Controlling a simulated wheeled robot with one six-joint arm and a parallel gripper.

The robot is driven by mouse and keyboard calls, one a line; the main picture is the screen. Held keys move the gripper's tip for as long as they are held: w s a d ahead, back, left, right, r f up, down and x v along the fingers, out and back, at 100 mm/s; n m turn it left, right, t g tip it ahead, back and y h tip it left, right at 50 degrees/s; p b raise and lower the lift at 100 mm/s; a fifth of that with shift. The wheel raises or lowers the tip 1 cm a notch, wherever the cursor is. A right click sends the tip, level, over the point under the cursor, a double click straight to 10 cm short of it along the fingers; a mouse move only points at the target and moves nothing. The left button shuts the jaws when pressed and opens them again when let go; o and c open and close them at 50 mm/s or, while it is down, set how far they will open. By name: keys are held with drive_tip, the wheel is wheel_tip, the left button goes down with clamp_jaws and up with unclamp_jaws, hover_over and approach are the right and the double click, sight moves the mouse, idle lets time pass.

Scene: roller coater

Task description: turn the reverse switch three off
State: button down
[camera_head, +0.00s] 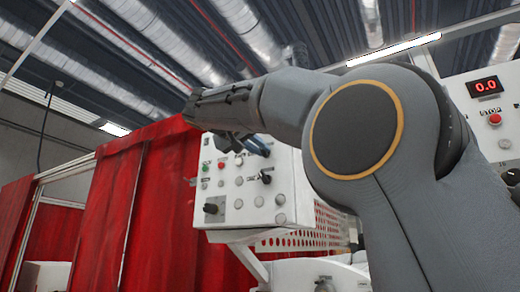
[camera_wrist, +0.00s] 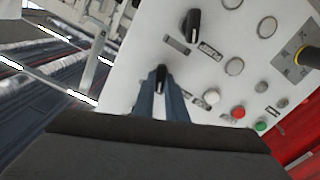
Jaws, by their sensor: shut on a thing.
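In the wrist view, a small black rotary switch (camera_wrist: 161,75) on the white control panel (camera_wrist: 140,55) sits between the tips of my gripper (camera_wrist: 162,92). The two bluish fingers are shut on its knob. The task's name for it cannot be read on the blurred labels. In the head view, my gripper (camera_head: 256,146) reaches the upper right part of the panel (camera_head: 230,185), and the held switch is hidden behind the fingers. A second black switch (camera_wrist: 193,24) is beside the held one; it also shows in the head view (camera_head: 266,179).
The panel also bears a white button (camera_wrist: 211,97), a red button (camera_wrist: 238,112), a green button (camera_wrist: 261,126) and a larger yellow-ringed black knob (camera_wrist: 308,57). Red curtains (camera_head: 150,200) hang behind and left. Another panel with a red display (camera_head: 485,87) is at right.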

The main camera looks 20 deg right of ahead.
drive_tip(key=shift+n, duration=0.7)
drive_tip(key=c, duration=1.8)
unclamp_jaws()
drive_tip(key=b+v, duration=0.2)
drive_tip(key=v, duration=0.5)
drive_tip(key=shift+s+a, duration=0.3)
drive_tip(key=shift+s, duration=0.05)
